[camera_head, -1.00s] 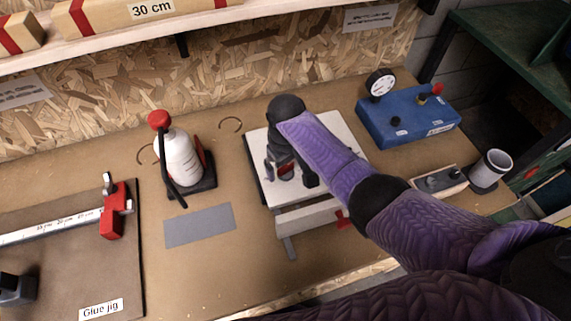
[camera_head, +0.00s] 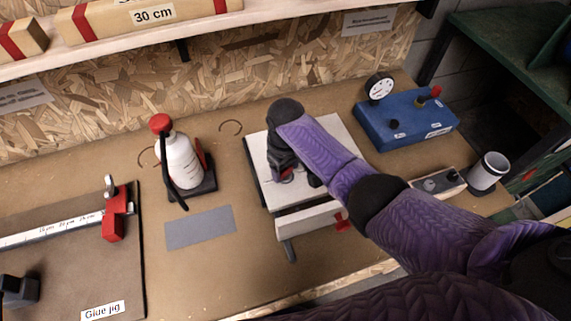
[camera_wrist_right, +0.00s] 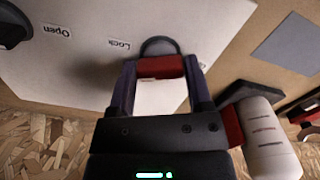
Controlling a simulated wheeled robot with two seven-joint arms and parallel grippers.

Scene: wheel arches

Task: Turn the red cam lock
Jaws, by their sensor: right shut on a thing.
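The red cam lock (camera_wrist_right: 162,67) is a red bar beside a dark rounded part on a white panel (camera_wrist_right: 85,65). My right gripper (camera_wrist_right: 160,72) has a finger at each end of the red bar and is shut on it. In the head view my right gripper (camera_head: 284,172) points down onto the white panel (camera_head: 332,128), and only a little red of the cam lock (camera_head: 286,176) shows beneath it. The panel carries an "Open" label (camera_wrist_right: 58,30) and a "Lock" label (camera_wrist_right: 120,44). My left gripper is not clearly in view.
A white bottle (camera_head: 180,160) on a dark stand is left of the panel. A blue box with a gauge (camera_head: 405,118) and a grey cup (camera_head: 488,172) are at right. A red knob (camera_head: 343,222) sticks out at the panel's front. The glue jig (camera_head: 70,270) is at left.

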